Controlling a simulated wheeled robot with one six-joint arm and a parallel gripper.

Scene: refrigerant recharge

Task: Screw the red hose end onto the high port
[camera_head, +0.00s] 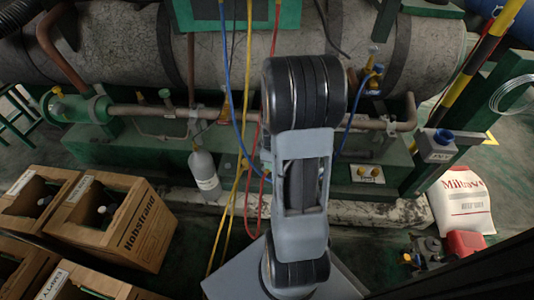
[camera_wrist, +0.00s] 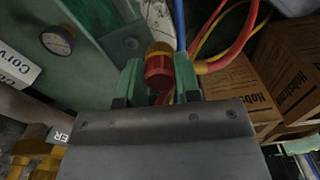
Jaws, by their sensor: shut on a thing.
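In the wrist view my gripper (camera_wrist: 157,84) is shut on the red hose end (camera_wrist: 158,72), a red collar with a brass top, held between the two fingers. A red hose (camera_wrist: 238,48) curves close by on the right of the fingers. The red hose also hangs in the head view (camera_head: 275,30), partly behind my arm. My gripper and the hose end are hidden behind my arm in the head view. I cannot tell which fitting is the high port; brass fittings (camera_wrist: 35,150) show at the lower left of the wrist view, apart from the hose end.
A gauge (camera_wrist: 57,40) and label plates are at the wrist view's left. Blue (camera_head: 226,70) and yellow (camera_head: 247,90) hoses hang beside my arm. A grey cylinder (camera_head: 205,176) stands by the pipework.

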